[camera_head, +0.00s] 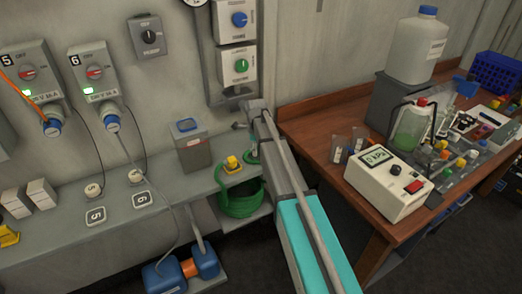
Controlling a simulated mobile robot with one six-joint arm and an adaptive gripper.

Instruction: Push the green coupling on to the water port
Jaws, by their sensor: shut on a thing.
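My arm reaches up from the bottom of the head view, and my gripper (245,126) is at its far end, close to the wall below the round-knob panels. The gripper is small and mostly hidden by my own arm. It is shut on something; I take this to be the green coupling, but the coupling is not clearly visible. A bit of green (250,157) shows just below it, above a coiled green hose (240,200) under the shelf. I cannot make out the water port; it may be behind my arm.
A grey shelf (110,238) runs along the wall with a grey box (193,152) and a yellow-topped fitting (233,163). A blue-knob panel (239,20) and a green-knob panel (240,67) are above. A wooden bench (350,195) with a meter (388,185) stands close on the right.

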